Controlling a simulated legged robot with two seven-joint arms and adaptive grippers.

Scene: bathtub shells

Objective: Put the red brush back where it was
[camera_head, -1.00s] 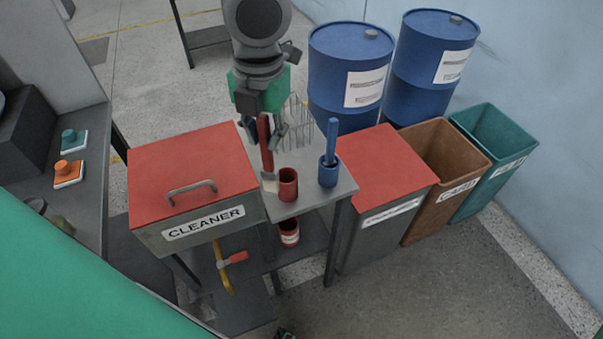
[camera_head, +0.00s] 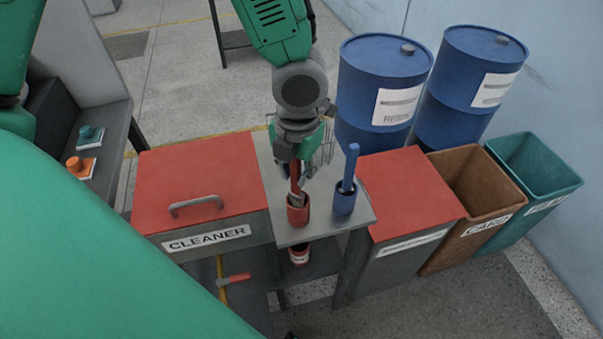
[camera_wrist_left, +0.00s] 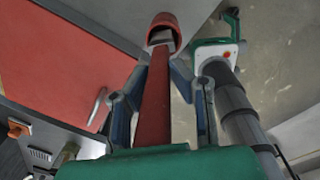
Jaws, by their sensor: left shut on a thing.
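My left gripper (camera_head: 297,172) is shut on the red brush (camera_head: 294,184), holding it upright by its handle above the small grey table. The brush's pale lower end is at the mouth of the red cup (camera_head: 298,214) and seems to be just inside it. In the left wrist view the red handle (camera_wrist_left: 155,105) runs between the fingers toward the red cup (camera_wrist_left: 165,22), and its pale end overlaps the cup's opening. How deep it sits is hard to tell. My right gripper is not in view.
A blue cup (camera_head: 345,203) with a blue brush (camera_head: 350,166) stands close on the right. The red-lidded CLEANER box (camera_head: 200,175) is left, another red-lidded bin (camera_head: 405,190) right. Blue drums (camera_head: 382,85) stand behind.

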